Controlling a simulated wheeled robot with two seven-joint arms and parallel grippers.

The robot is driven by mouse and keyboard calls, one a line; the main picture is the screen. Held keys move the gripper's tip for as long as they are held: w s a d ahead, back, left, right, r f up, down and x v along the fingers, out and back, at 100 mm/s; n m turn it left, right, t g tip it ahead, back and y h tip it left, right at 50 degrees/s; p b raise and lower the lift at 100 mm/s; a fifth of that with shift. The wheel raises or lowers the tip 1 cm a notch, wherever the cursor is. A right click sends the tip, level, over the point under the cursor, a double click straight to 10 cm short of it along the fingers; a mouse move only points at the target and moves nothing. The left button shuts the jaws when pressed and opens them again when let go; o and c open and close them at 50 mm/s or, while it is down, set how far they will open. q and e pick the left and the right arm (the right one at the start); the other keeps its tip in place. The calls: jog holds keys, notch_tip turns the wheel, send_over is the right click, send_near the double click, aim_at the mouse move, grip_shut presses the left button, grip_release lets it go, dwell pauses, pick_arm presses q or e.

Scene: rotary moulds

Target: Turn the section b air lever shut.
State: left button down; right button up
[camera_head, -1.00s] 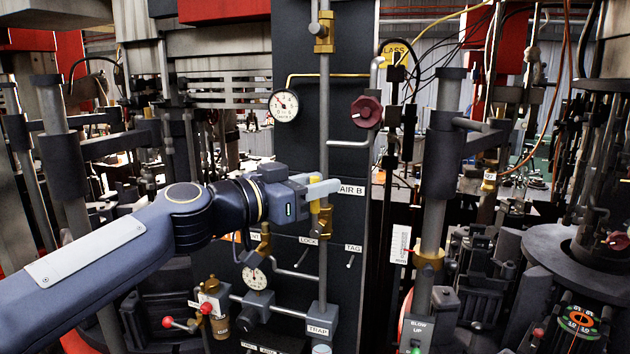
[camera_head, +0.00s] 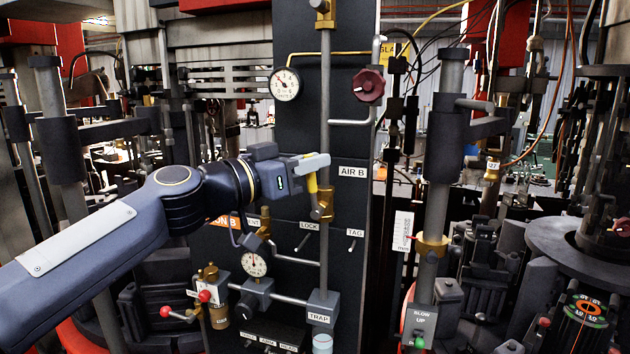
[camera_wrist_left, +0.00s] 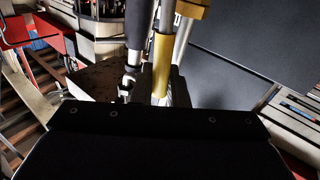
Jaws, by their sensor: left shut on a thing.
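The section B air lever is a yellow handle (camera_head: 312,183) on a brass valve (camera_head: 326,205) in the vertical grey pipe, just left of the AIR B label (camera_head: 352,171). The handle points upward, leaning a little to the left of the pipe. My left gripper (camera_head: 314,163) is shut on the handle's upper end, and its fingers hide that end. In the left wrist view the yellow handle (camera_wrist_left: 162,62) stands between the dark fingers (camera_wrist_left: 157,92), with part of the brass valve (camera_wrist_left: 193,8) at the top. My right gripper is not in view.
A round gauge (camera_head: 286,84) and a dark red knob (camera_head: 368,85) sit above on the dark panel. LOCK and TAG pegs (camera_head: 307,239) stick out below the lever. A lower gauge (camera_head: 254,263) and a red-knobbed lever (camera_head: 168,312) lie under my left arm.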

pick_arm(q)
jog(key=w+a+f+n+t+y+b, duration=0.1)
jog(key=a+f+n+t+y+b, duration=0.2)
jog(key=n+t+b, duration=0.3)
jog(key=w+a+f+n+t+y+b, duration=0.1)
jog(key=a+f+n+t+y+b, duration=0.3)
jog(key=n+b, duration=1.3)
jog(key=shift+w+a+f+t+b, duration=0.2)
jog(key=shift+f+t+b, duration=0.75)
jog(key=shift+b, duration=1.6)
jog(key=shift+n+y, duration=0.3)
jog(key=shift+n, duration=0.1)
jog(key=c, duration=1.5)
grip_release()
